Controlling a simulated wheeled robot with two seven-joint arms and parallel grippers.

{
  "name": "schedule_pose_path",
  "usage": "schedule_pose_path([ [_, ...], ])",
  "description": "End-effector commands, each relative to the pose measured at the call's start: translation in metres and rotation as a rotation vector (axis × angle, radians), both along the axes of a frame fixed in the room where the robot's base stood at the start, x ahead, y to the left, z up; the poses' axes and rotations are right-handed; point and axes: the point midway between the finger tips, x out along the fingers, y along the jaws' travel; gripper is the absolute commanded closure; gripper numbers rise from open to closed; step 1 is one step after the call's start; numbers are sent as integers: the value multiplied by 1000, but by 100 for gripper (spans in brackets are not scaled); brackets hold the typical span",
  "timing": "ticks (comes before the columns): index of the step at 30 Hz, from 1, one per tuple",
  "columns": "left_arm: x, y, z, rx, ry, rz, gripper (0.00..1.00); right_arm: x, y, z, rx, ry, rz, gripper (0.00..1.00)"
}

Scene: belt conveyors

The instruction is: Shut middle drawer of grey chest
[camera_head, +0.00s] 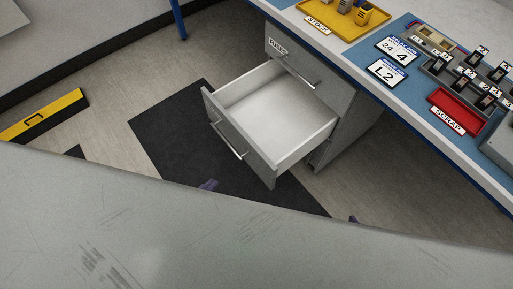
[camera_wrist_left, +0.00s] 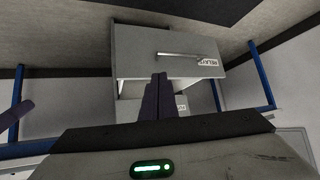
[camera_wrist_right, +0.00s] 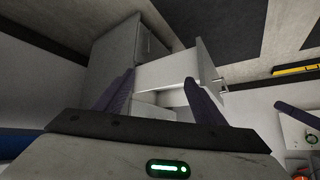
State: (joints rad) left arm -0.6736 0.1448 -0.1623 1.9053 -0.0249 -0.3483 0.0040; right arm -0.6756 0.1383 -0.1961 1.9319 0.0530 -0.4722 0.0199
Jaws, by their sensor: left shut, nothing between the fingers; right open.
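The grey chest (camera_head: 333,140) stands under the bench. Its top drawer (camera_head: 290,55), labelled FUSES, is flush, while the middle drawer (camera_head: 258,155) below it is pulled well out and its white inside looks empty. In the left wrist view the drawer front (camera_wrist_left: 140,65) shows a bar handle (camera_wrist_left: 178,56) and an inverted label. My left gripper (camera_wrist_left: 159,76) is shut and empty in front of that panel; I cannot tell whether it touches. My right gripper (camera_wrist_right: 159,78) is open and empty, with the open drawer (camera_wrist_right: 165,72) beyond its fingers. Only purple fingertips (camera_head: 207,185) show in the head view.
The bench top (camera_head: 405,85) above carries a yellow STOCK tray (camera_head: 330,12), a red SCRAP tray (camera_head: 460,108) and several dark parts. A black mat (camera_head: 165,130) lies under the drawer. A yellow-black block (camera_head: 42,113) is on the floor at left.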

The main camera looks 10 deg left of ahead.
Motion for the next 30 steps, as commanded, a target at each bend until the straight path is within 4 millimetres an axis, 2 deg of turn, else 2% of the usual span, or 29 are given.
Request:
schedule_pose_path([
  [1, 13, 17, -20, 63, -68, -14, 100, 4, 3, -24, 5, 0, 5, 36],
  [3, 34, 39, -28, 170, -193, -48, 100, 10, 10, -43, 14, 6, 18, 36],
  [6, 62, 66, -31, 354, -397, -130, 100, 16, 19, -72, 29, 20, 35, 36],
  [10, 86, 81, -32, 593, -646, -281, 100, 21, 29, -105, 47, 37, 60, 36],
  [13, 92, 81, -39, 766, -816, -424, 100, 24, 38, -128, 60, 49, 81, 36],
  [18, 86, 71, -65, 989, -1020, -669, 100, 24, 49, -156, 76, 69, 119, 36],
  [24, 74, 63, -88, 1112, -1129, -856, 100, 23, 57, -167, 86, 81, 147, 36],
  [30, 78, 55, -90, 1135, -1151, -901, 100, 23, 59, -167, 87, 89, 158, 36],
])
